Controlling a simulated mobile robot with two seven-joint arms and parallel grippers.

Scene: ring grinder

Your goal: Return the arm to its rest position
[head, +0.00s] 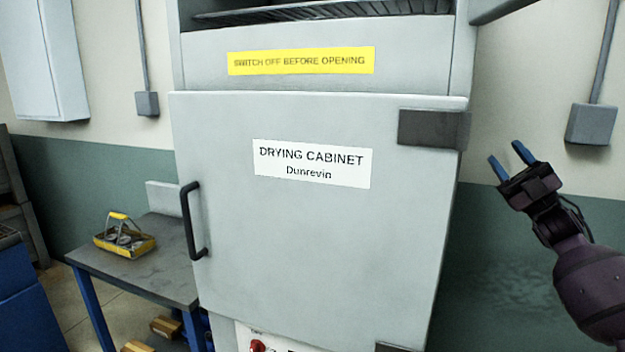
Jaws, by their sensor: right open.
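My right gripper (506,162) shows in the head view at the right, with its two blue fingers apart and nothing between them. It points up and to the left, in front of the green and cream wall and to the right of the drying cabinet (320,230). My right arm comes in from the lower right edge. The cabinet door is shut, with a black handle (191,222) on its left side. My left gripper is not in view.
A table (150,272) stands left of the cabinet, with a yellow carrier (124,240) holding round parts. Brown blocks (165,327) lie below it. A red knob (257,345) shows under the door.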

